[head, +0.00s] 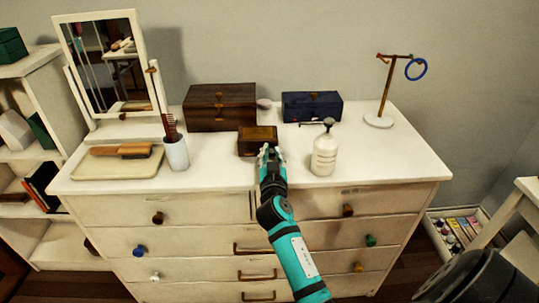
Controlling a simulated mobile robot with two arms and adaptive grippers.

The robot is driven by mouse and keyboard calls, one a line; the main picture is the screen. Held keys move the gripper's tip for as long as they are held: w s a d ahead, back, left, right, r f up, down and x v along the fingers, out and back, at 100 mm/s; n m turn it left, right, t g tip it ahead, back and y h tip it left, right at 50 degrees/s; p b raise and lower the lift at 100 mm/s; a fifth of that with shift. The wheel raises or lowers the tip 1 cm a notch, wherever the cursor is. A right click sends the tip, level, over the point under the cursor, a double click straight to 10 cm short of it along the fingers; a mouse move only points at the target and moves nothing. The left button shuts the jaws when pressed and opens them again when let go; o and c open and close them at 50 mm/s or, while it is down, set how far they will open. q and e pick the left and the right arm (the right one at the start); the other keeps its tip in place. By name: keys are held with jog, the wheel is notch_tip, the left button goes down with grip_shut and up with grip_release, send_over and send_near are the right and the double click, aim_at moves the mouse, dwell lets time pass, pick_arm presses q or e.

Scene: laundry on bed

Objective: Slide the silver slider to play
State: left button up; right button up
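A small brown wooden box (257,139) with a gold-coloured front detail stands near the middle of the white dresser top. I cannot make out a silver slider on it; it may be too small or hidden behind my gripper. My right gripper (269,151) is at the front lower right of this box, close to or touching it. Its fingers are too small and overlapped to tell whether they are open or shut. My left gripper is not in view.
A larger brown box (221,106) and a blue box (311,106) stand behind. A white pump bottle (325,155) is close right of my gripper. A cup (176,153) with a comb, a tray (90,165) with a brush, a mirror (103,62) and a ring stand (379,121) also occupy the dresser (395,165).

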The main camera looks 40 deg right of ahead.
jog(key=o, duration=0.4)
jog(key=shift+r, duration=0.1)
notch_tip(320, 180, up, 10)
jog(key=shift+f, duration=0.1)
dwell(0.7)
